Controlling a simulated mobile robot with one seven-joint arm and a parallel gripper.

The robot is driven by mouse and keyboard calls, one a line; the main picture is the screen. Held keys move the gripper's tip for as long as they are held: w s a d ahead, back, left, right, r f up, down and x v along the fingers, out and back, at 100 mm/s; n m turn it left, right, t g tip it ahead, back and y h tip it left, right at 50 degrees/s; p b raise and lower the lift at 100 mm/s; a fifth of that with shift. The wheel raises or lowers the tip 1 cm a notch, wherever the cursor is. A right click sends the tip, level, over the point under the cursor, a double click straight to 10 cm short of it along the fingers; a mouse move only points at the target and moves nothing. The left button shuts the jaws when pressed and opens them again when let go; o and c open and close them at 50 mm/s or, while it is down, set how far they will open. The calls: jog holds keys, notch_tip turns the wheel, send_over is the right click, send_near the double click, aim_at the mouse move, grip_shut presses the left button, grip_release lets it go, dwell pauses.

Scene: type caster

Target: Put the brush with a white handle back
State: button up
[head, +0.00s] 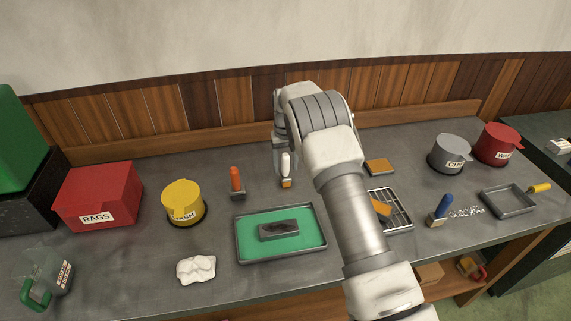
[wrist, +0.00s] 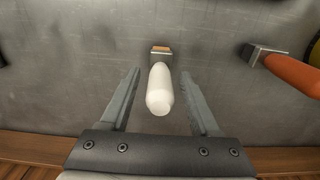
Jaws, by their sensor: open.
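The brush with a white handle (head: 286,165) stands upright on the grey bench, its head down, near the back of the bench. In the wrist view its white handle (wrist: 160,90) points toward the camera and lies between my two fingers. My gripper (wrist: 161,78) is open, one finger on each side of the handle with a gap on both sides. In the head view my arm hides part of the gripper.
An orange-handled brush (head: 236,181) stands to the left, and a blue-handled brush (head: 441,210) to the right. A tray with a green mat (head: 310,250) holds a dark block. A wire rack (head: 400,212), a yellow tin (head: 183,201) and a red RAGS box (head: 98,194) are also on the bench.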

notch_tip(320, 180, up, 13)
jog(key=shift+f, duration=0.2)
jog(key=s+d+r+t, duration=0.1)
jog(key=s+d+r, duration=0.2)
jog(key=s+r, duration=0.3)
jog(key=s+d+r+m+t, duration=0.1)
jog(key=s+d+r, duration=0.2)
jog(key=s+r, duration=0.35)
jog(key=s+d+r+t, duration=0.1)
jog(key=s+d+r, duration=0.2)
jog(key=s+r, duration=0.3)
jog(key=s+d+f+t, duration=0.1)
jog(key=s+d, duration=0.1)
jog(key=s, duration=0.9)
jog(key=s+d+f+m+t, duration=0.1)
jog(key=s+d, duration=0.1)
jog(key=s, duration=0.9)
jog(key=shift+s+d+f+t, duration=0.15)
jog(key=shift+s+f+t, duration=0.05)
jog(key=shift+f+t, duration=0.1)
jog(key=shift+d, duration=0.1)
